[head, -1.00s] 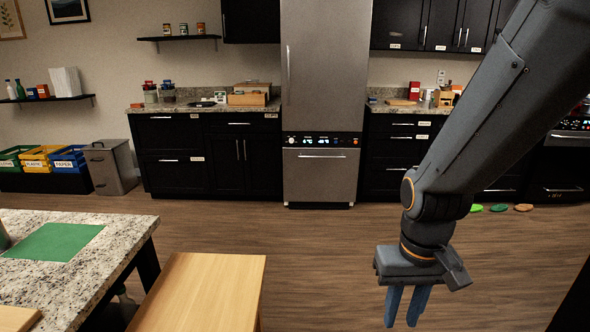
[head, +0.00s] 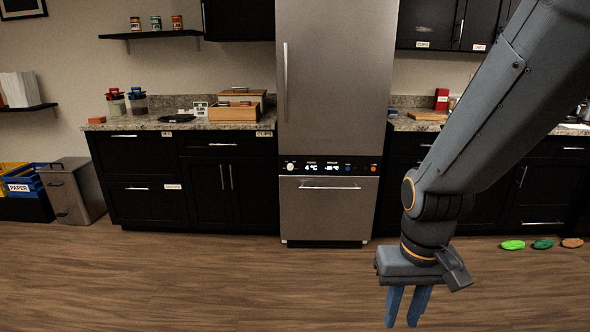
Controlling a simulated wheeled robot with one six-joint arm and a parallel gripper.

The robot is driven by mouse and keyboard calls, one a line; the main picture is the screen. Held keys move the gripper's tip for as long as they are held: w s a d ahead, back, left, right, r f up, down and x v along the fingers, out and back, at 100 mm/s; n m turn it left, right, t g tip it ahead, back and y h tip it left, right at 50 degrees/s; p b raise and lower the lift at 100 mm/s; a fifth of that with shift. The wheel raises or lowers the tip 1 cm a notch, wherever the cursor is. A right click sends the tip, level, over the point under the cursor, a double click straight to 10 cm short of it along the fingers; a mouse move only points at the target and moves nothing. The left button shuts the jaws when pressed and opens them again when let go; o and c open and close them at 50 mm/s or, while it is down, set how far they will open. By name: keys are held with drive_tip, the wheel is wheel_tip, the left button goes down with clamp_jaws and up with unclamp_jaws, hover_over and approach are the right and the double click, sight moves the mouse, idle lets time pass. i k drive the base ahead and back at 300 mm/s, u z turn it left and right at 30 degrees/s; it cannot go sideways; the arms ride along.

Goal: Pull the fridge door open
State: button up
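The fridge (head: 336,110) is a tall stainless-steel unit straight ahead against the back wall. Its upper door has a long vertical handle (head: 286,82) near its left edge. A black control panel with lit readouts runs below that door. Beneath it is a lower drawer with a horizontal handle (head: 329,188). Both the door and the drawer look shut. My gripper (head: 408,306) hangs pointing down at the lower right, well in front of the fridge and empty. Its two blue-grey fingers show a small gap between them.
Black cabinets with a granite counter (head: 150,124) flank the fridge. A wooden box (head: 236,112) and jars stand on the left counter. A grey bin (head: 72,190) is at far left. Green and brown pieces (head: 543,244) lie on the floor at right. The wooden floor (head: 190,270) before the fridge is clear.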

sight(334, 58)
drive_tip(key=i, duration=2.4)
drive_tip(key=z, duration=0.5)
